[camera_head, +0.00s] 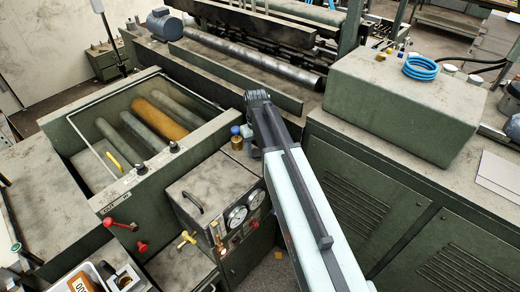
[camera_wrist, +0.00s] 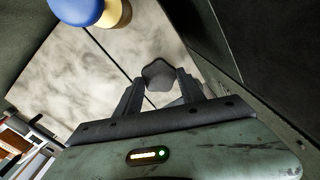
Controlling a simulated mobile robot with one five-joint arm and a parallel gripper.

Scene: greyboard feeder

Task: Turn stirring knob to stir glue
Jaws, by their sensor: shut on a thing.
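The stirring knob (camera_wrist: 158,74) is a small dark, rounded knob in the wrist view. It sits between the two fingers of my gripper (camera_wrist: 160,84), which is shut on it. Part of the knob is hidden by the fingers. In the head view my gripper (camera_head: 258,97) is at the far end of my pale arm, by the edge of the glue machine. The knob cannot be made out there. The glue tray (camera_head: 85,107), with several rollers, one of them orange, lies to the left.
A blue-capped, yellowish bottle (camera_head: 237,138) stands close left of my gripper; its blue cap (camera_wrist: 76,10) shows in the wrist view. A gauge box (camera_head: 205,187) is in front. A green cabinet (camera_head: 400,105) with a blue hose coil (camera_head: 422,67) stands right.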

